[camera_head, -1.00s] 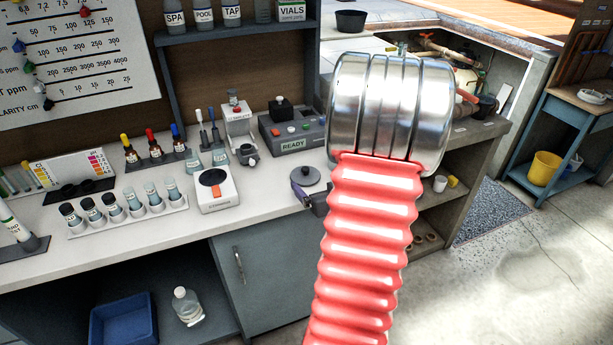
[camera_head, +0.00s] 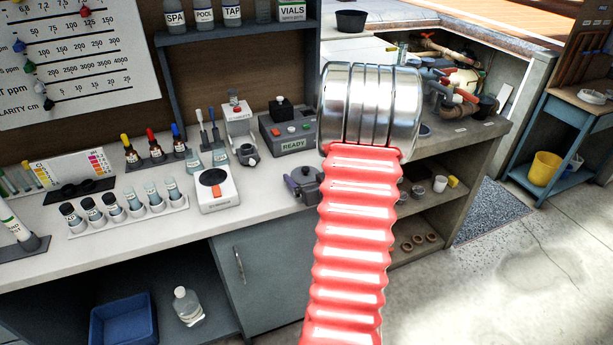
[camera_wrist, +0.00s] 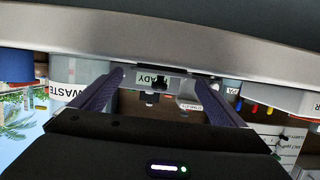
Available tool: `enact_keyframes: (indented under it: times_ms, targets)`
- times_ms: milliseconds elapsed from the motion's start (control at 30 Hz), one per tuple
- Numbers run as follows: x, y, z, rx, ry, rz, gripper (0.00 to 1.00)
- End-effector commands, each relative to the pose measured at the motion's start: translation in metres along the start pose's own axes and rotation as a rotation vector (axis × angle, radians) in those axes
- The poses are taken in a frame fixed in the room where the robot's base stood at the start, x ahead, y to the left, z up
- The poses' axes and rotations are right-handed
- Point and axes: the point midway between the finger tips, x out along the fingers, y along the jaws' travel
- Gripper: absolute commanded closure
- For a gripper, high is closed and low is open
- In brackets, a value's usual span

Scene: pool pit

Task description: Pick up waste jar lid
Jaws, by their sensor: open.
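The waste jar lid looks like the dark grey knobbed piece (camera_head: 304,172) at the counter's front edge in the head view, just left of my red arm. Dark purple finger-coloured parts overlap it there, so its rim is mostly hidden. In the wrist view my gripper (camera_wrist: 161,77) is open, its two dark purple fingers spread apart. I cannot tell whether either finger touches the lid. The waste jar (camera_wrist: 78,73), pale with a WASTE label, stands beside the left finger in the wrist view. In the head view it does not show.
A grey READY box (camera_head: 288,131) stands behind the lid. A white device with a dark disc (camera_head: 214,190) and a rack of vials (camera_head: 126,207) stand to the left. My arm hides the counter's right part. Small cups (camera_head: 440,184) sit on a side shelf.

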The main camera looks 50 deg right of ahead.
Motion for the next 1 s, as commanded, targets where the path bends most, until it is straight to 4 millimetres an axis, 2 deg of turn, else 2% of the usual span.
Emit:
enact_keyframes:
  times_ms: [600,1000]
  targets:
    - [0.0041,0.0005,0.0003,0.001,-0.001,0.001,0.06]
    - [0.004,0.0006,0.0003,0.001,-0.001,0.001,0.34]
